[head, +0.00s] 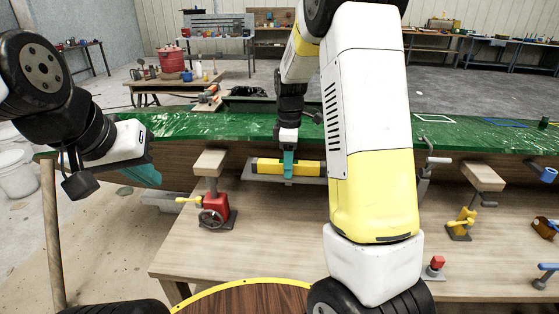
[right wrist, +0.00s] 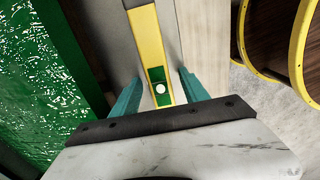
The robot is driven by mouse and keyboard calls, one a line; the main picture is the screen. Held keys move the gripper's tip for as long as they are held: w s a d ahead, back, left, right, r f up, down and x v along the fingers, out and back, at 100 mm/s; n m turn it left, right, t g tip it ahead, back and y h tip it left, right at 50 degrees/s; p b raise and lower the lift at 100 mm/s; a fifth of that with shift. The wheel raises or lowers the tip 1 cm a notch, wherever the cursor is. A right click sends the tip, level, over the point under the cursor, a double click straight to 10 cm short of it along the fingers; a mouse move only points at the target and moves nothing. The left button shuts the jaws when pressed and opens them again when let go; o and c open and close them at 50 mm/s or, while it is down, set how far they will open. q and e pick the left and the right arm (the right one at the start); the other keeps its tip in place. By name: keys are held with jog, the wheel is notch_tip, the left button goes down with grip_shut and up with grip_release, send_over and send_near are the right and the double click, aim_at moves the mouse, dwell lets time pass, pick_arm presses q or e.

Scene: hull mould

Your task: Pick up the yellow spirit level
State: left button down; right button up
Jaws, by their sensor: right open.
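The yellow spirit level (head: 262,165) lies along a grey ledge (head: 257,178) in front of the green-covered hull mould. My right gripper (head: 288,166) is over its middle, fingers pointing down. In the right wrist view the level (right wrist: 147,35), with a green part and a pale round spot, runs between the two teal fingers of my right gripper (right wrist: 160,95). The fingers are apart, with a gap on each side of the level. My left gripper (head: 142,173) hangs at the left by the mould's edge, well away from the level; its finger opening is unclear.
A red clamp with a handwheel (head: 214,212) and a wooden block (head: 209,163) stand left of the level. A yellow clamp (head: 461,222) stands at the right. The green mould surface (head: 190,124) runs behind. The wooden table top (head: 270,232) in front is mostly clear.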

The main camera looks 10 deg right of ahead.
grip_shut()
dwell(0.5)
